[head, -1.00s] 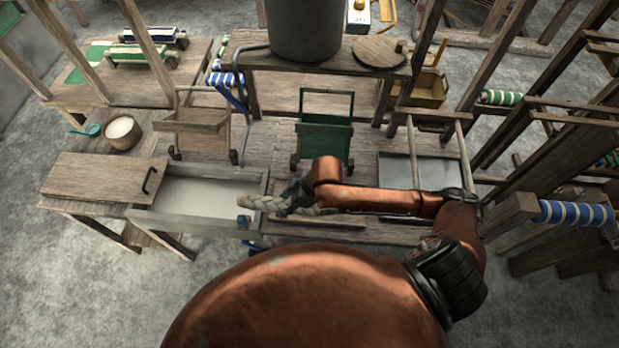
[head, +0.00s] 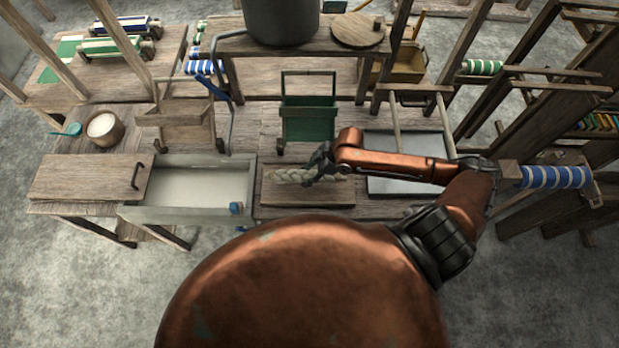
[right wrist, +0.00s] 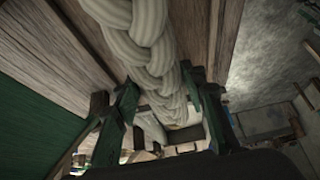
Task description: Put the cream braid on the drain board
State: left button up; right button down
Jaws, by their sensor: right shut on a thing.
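The cream braid (head: 287,176) is a thick plaited length lying roughly level across the picture. My right gripper (head: 318,171) is shut around it, right of its middle. In the right wrist view the braid (right wrist: 155,55) runs between the green-black fingers (right wrist: 168,103). A flat wooden board (head: 308,195) between the white trough and the grey tray looks like the drain board. The braid is over this board in the head view; I cannot tell whether it touches. My left gripper is not in view.
The white trough (head: 195,212) with pale liquid is left of the board. A shallow grey tray (head: 385,186) lies to the right, partly under my arm. A green cart (head: 309,122) stands behind. A wooden lid (head: 90,180) with a black handle covers the left end.

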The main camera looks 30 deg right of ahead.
jog(key=shift+d+f, duration=0.25)
jog(key=shift+f, duration=0.05)
notch_tip(320, 180, down, 3)
jog(key=shift+d+f, duration=0.15)
jog(key=shift+f, duration=0.05)
jog(key=c, duration=1.2)
grip_release()
jog(key=shift+f, duration=0.1)
jog(key=v, duration=1.2)
jog(key=shift+s, duration=0.1)
